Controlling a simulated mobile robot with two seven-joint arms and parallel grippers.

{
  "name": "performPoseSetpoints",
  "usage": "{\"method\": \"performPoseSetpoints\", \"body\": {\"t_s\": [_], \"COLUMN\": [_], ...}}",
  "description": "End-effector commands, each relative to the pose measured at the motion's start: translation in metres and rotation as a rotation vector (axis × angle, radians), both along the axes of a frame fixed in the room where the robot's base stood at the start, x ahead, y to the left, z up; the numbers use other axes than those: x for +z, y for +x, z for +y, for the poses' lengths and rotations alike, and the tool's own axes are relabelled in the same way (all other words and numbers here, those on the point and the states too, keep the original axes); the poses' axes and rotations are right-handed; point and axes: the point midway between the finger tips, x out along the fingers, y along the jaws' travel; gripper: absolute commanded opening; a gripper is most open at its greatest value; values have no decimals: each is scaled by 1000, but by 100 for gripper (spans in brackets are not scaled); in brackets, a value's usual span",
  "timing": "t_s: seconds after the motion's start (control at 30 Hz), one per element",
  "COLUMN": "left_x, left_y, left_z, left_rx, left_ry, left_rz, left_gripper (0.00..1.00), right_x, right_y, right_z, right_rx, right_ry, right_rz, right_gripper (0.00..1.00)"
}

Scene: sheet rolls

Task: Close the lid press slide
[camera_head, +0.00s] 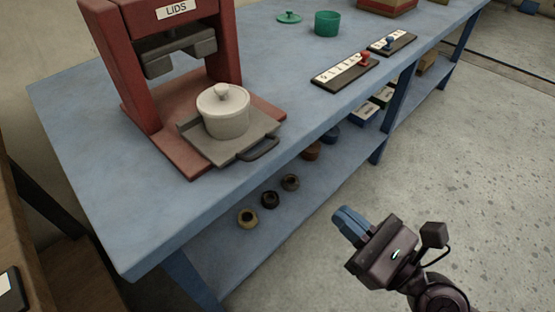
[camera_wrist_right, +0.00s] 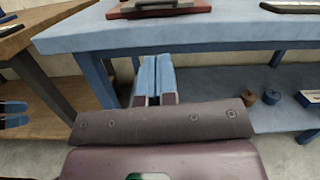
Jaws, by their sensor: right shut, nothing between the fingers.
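The red lid press (camera_head: 168,75) with a LIDS label stands on the blue table. Its grey slide (camera_head: 240,148) sticks out of the front of the red base, with a dark handle (camera_head: 262,149) on its front edge. A lidded cream pot (camera_head: 225,112) stands upright on the slide. The slide's handle also shows in the right wrist view (camera_wrist_right: 157,4), at the top edge. My right gripper (camera_head: 347,222) is shut and empty, in front of the table and apart from the handle. It shows in the right wrist view (camera_wrist_right: 156,76) with blue fingertips together. My left gripper is not in the head view.
The blue table (camera_head: 90,150) has a lower shelf (camera_head: 240,262) with several small rolls (camera_head: 290,182). A green cup (camera_head: 327,23), a green lid (camera_head: 289,17) and two slider panels (camera_head: 345,74) stand further back on the tabletop. The floor at right is clear.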

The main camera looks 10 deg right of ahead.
Motion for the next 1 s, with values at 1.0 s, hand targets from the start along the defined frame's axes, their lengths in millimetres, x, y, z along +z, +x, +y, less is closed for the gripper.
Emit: {"method": "performPoseSetpoints", "body": {"t_s": [1.0], "left_x": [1], "left_y": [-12], "left_z": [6], "left_rx": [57], "left_ry": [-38], "left_rz": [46], "left_gripper": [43], "right_x": [25], "right_y": [83], "right_z": [70], "right_rx": [33], "right_ry": [104], "right_rz": [53], "right_gripper": [0]}}
